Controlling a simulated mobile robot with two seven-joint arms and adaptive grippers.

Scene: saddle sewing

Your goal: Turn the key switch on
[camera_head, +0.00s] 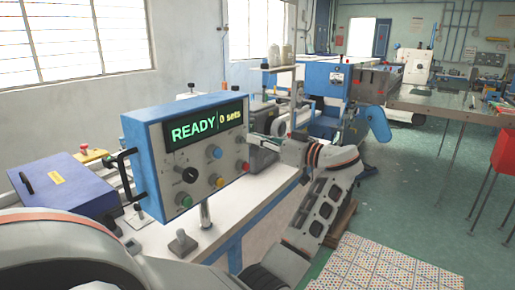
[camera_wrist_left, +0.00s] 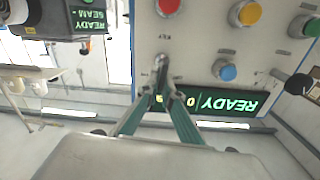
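The blue and grey control box (camera_head: 205,194) stands on the white bench; its green display (camera_head: 208,128) reads "READY" and "0 sets". My left arm reaches around to the right side of its front panel. In the left wrist view, upside down, the silver key switch (camera_wrist_left: 160,63) sits beside the blue button (camera_wrist_left: 227,71). The fingertips of my left gripper (camera_wrist_left: 164,91) are close together around the key's outer end. My right gripper is out of view.
The panel also carries a red button (camera_head: 243,166), a yellow button (camera_head: 218,181), a green button (camera_head: 184,201) and a black knob (camera_head: 189,174). A blue case (camera_head: 65,187) lies left of the box. A sewing machine (camera_head: 325,80) stands behind.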

